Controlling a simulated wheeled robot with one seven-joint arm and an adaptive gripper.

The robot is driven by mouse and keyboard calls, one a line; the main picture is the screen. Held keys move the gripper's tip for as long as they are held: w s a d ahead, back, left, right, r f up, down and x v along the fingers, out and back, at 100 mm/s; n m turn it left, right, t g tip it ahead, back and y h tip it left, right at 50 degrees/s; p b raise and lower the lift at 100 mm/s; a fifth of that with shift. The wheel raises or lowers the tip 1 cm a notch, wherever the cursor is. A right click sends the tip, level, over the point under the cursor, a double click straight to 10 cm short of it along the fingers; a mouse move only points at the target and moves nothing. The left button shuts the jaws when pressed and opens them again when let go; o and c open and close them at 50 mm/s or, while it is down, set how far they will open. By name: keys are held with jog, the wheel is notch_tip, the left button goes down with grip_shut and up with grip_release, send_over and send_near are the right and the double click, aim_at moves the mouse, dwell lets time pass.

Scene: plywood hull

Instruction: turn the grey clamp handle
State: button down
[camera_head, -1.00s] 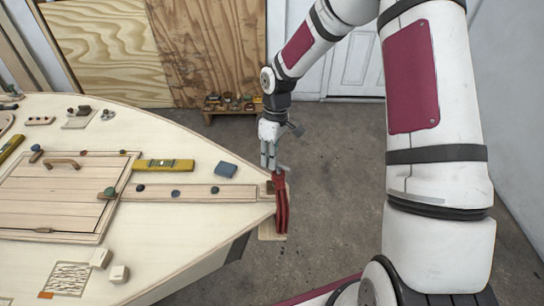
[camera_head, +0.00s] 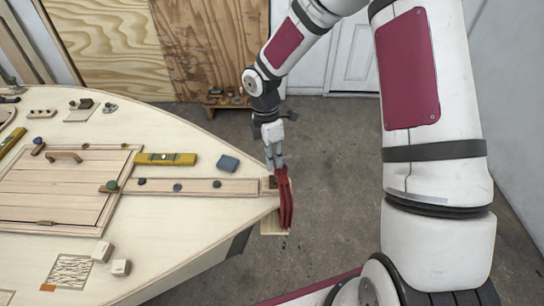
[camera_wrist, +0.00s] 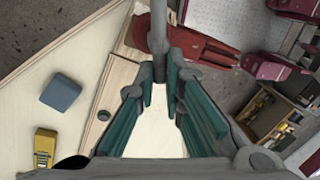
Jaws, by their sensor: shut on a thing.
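The red clamp (camera_head: 285,203) sits at the pointed end of the pale plywood hull; its red body also shows in the wrist view (camera_wrist: 205,47). Its grey handle (camera_wrist: 159,38) is a thin bar that runs down from the top of the wrist view to between my fingertips. My gripper (camera_head: 275,165) points down at the top of the clamp. In the wrist view my gripper (camera_wrist: 160,75) has its teal-padded fingers on both sides of the handle's end and is shut on it. In the head view the handle is mostly hidden by the fingers.
A blue block (camera_head: 228,163) and a yellow level (camera_head: 165,158) lie on the hull left of the clamp. Small dark knobs sit along a wooden strip (camera_head: 200,187). A low shelf (camera_head: 228,101) stands by the back wall. The floor right of the clamp is clear.

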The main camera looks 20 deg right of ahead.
jog(key=n, duration=0.2)
jog(key=s+n, duration=0.1)
jog(key=n, duration=0.1)
jog(key=shift+s+d+n+t+h, duration=0.1)
jog(key=shift+n+t+h, duration=0.2)
jog(key=shift+h, duration=0.1)
jog(key=n, duration=0.3)
jog(key=shift+s+d+n+h+p, duration=0.2)
jog(key=shift+s+n+h+p, duration=0.1)
jog(key=shift+s+n+p, duration=0.1)
jog(key=n, duration=0.2)
jog(key=n+t, duration=0.1)
jog(key=n, duration=0.1)
jog(key=shift+s+d+f, duration=0.1)
jog(key=shift+s+d, duration=0.2)
jog(key=shift+d, duration=0.1)
jog(key=shift+s+d+n+t+p, duration=0.1)
jog(key=shift+d+n+t+p, duration=0.1)
jog(key=shift+n, duration=0.4)
jog(key=shift+d+n+t+p, duration=0.1)
jog(key=shift+n+p, duration=0.1)
jog(key=shift+n, duration=0.4)
dwell(0.3)
jog(key=c, duration=1.6)
grip_release()
jog(key=shift+c, duration=0.2)
